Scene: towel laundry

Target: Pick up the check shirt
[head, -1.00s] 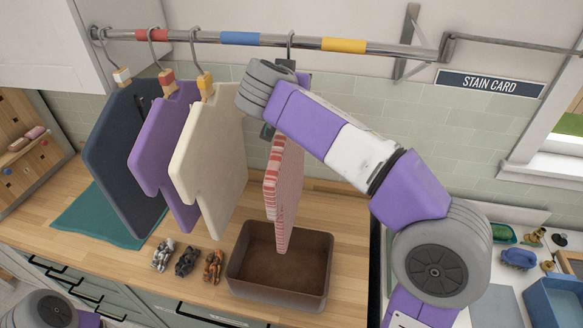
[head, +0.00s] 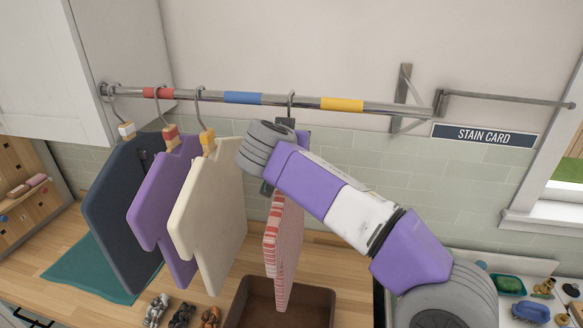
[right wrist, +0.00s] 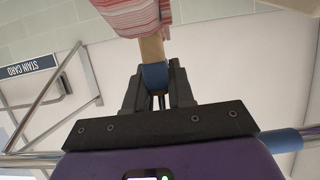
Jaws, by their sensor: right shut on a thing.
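The red-and-white check shirt (head: 284,240) hangs flat from a hook on the rail, right of the other garments in the head view. In the right wrist view the shirt (right wrist: 130,15) shows at the top, below a wooden and blue hanger block (right wrist: 154,68). My right gripper (right wrist: 155,88) is shut on that block, its dark fingers on either side. In the head view my right arm hides the upper part of the shirt and most of the gripper. The hook (head: 291,103) is still over the rail. My left gripper is not in view.
The rail (head: 205,96) has red, blue and yellow bands. Navy (head: 118,215), purple (head: 160,205) and cream (head: 212,210) garments hang to the left. A brown bin (head: 250,300) stands below the shirt. A STAIN CARD sign (head: 484,135) and an empty side bar (head: 510,98) are at right.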

